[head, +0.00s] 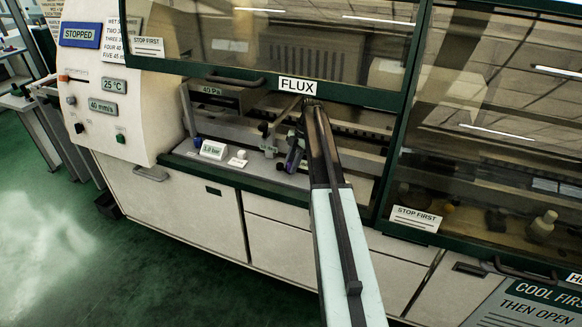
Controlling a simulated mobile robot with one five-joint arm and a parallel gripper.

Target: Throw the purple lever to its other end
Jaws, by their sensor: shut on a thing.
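The purple lever (294,156) is in the head view, inside the flux bay of the machine, just left of my arm. It looks tilted, and its far end and pivot are partly hidden. My gripper (299,138) is at the lever, at the far end of my arm. It is shut on the lever; the fingers are dark and small, and the exact contact is hard to see.
The FLUX window (260,45) is raised above the bay, its lower edge over my arm. A green sill (240,180) runs along the front. The sign reads STOPPED (80,34).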

